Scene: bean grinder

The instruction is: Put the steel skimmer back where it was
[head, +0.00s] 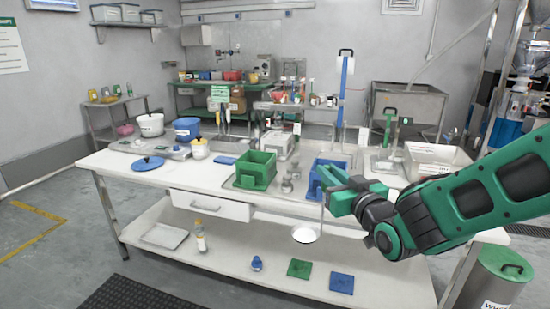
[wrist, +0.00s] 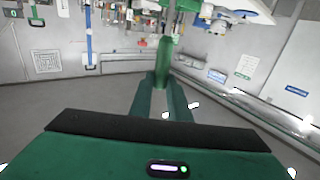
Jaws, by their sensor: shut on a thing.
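The steel skimmer (head: 305,235) hangs from my gripper (head: 328,192) in the head view, its thin handle upright and its pale round bowl at the bottom. My gripper is shut on the upper part of the handle. The skimmer hangs in front of the white table's front edge, to the right of the drawer. Several long-handled tools (head: 226,121) hang beyond the table; I cannot tell which spot is the skimmer's.
The white table (head: 150,180) carries a green bin (head: 256,170), a blue bin (head: 320,178) partly behind my gripper, a blue lid (head: 148,163) and a yellow-lidded jar (head: 200,149). The lower shelf holds a bottle (head: 200,236).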

